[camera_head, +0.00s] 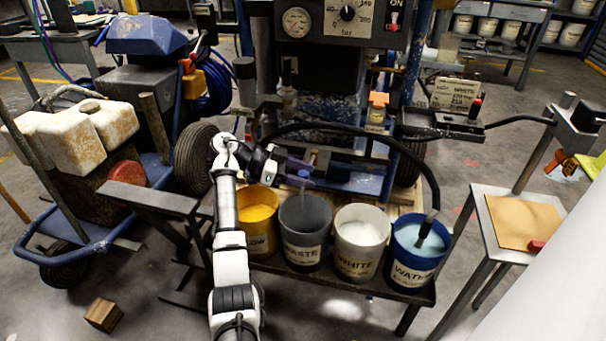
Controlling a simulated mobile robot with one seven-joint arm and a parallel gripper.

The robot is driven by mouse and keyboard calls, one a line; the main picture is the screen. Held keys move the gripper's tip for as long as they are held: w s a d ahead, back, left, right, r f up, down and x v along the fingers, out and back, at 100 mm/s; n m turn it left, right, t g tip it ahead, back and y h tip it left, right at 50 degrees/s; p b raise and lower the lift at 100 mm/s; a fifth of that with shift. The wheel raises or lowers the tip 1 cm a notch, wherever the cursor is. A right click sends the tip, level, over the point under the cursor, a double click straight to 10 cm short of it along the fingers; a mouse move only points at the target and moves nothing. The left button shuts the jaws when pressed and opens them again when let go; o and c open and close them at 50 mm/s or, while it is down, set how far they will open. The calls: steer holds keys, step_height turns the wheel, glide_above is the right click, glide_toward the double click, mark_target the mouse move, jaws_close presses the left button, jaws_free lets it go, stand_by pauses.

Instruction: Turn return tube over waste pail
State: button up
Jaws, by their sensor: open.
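The grey waste pail (305,245) stands on the low bench between the yellow pail and the white pail, its label facing me. A thin pale tube with a blue top (303,189), which looks like the return tube, hangs upright with its lower end over or in the waste pail's mouth; its exact end is hard to tell. My gripper (303,175) reaches in from the left at the tube's blue top. It is open, with its fingers near or around the tube; contact cannot be made out.
A yellow pail (258,222), a white pail (361,243) and a blue water pail (414,256) share the bench. A black hose (345,128) arches over them into the water pail. The striper's gauge panel (340,20) stands behind. A wooden block (104,314) lies on the floor.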

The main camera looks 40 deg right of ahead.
steer(key=v, duration=1.3)
steer(key=shift+w+a, duration=0.2)
steer(key=shift+a, duration=0.15)
steer(key=shift+w+r, duration=0.1)
steer(key=shift+r, duration=0.05)
